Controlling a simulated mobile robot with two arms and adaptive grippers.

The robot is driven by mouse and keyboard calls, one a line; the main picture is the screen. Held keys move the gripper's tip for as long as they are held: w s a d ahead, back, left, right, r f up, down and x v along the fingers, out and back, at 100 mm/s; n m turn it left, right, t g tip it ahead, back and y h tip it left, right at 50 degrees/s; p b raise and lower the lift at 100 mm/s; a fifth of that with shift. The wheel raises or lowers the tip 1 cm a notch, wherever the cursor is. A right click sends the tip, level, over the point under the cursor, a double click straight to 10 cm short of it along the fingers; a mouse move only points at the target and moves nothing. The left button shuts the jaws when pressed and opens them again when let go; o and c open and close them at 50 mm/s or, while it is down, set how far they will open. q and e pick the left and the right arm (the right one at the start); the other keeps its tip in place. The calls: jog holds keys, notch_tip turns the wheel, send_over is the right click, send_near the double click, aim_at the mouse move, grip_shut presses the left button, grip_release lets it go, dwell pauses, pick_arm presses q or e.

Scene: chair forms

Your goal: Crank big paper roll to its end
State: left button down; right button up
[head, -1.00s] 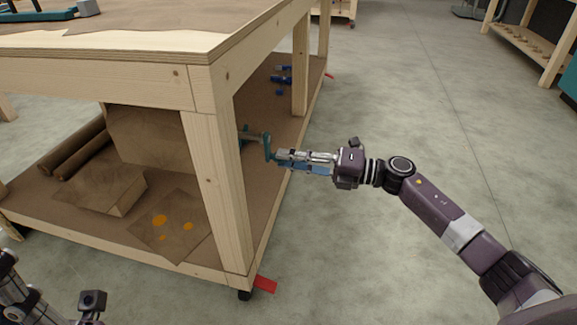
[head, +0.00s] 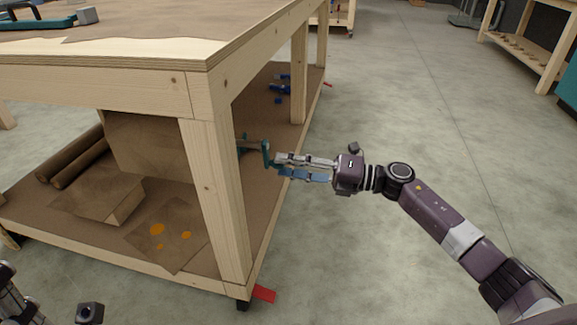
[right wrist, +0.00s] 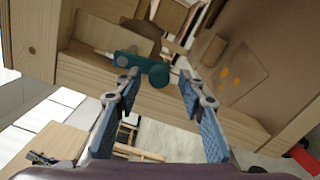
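A teal crank (head: 265,152) sticks out from under the workbench, behind its near corner leg. It also shows in the right wrist view (right wrist: 135,62), with its rounded handle end (right wrist: 159,75) near the fingertips. My right gripper (head: 278,167) is open beside the crank. In the right wrist view its two fingers (right wrist: 158,80) stand apart on either side of the handle end, and I cannot tell whether they touch it. The big paper roll is not clearly visible. Only parts of my left gripper (head: 12,298) show at the lower left, fingertips unclear.
The wooden workbench (head: 150,78) has a corner leg (head: 212,190) close to the crank. On its lower shelf lie brown rolls (head: 75,158), a cardboard box (head: 98,200) and an orange-spotted sheet (head: 165,245).

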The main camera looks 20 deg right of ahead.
jog(key=v, duration=1.2)
